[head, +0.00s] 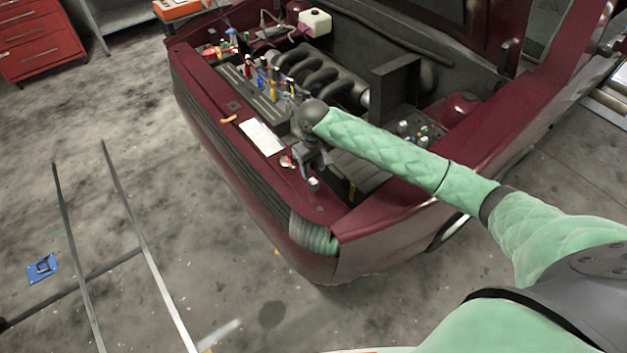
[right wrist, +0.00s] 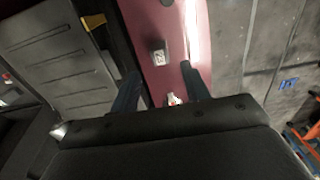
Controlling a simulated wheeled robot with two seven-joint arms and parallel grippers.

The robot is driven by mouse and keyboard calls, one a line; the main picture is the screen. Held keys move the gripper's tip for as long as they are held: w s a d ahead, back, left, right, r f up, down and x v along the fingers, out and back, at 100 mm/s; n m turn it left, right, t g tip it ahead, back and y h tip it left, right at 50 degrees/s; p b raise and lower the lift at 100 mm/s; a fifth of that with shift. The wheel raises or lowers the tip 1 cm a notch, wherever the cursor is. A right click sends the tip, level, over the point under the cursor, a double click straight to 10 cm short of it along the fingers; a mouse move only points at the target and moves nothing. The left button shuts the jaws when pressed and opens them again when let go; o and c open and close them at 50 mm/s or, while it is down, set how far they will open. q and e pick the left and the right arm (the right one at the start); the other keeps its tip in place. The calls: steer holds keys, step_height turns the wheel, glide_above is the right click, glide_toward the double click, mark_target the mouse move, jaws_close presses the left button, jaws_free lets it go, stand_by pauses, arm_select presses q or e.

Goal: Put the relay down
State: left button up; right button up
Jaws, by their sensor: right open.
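A small grey block with a pale marked face, which looks like the relay (head: 313,183), is on the maroon front panel of the car (head: 232,104). It also shows in the right wrist view (right wrist: 158,52), just beyond the gap between my fingertips. My right gripper (head: 308,165) is over the panel, pointing down, with its fingers apart and nothing between their tips. The right wrist view shows the two dark fingers of this gripper (right wrist: 160,70) on either side of the gap. Whether a finger touches the block cannot be told. My left gripper is out of view.
A small red and white part (head: 287,161) lies on the panel close to my gripper. A white sheet (head: 262,136) lies left of it. The engine bay (head: 320,75) holds several coloured parts.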

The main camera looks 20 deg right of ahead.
mark_target(313, 181)
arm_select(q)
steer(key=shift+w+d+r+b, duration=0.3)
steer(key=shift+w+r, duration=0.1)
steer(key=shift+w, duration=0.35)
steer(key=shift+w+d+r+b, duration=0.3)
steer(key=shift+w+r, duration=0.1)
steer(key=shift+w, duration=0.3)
arm_select(e)
steer(key=shift+r, duration=2.3)
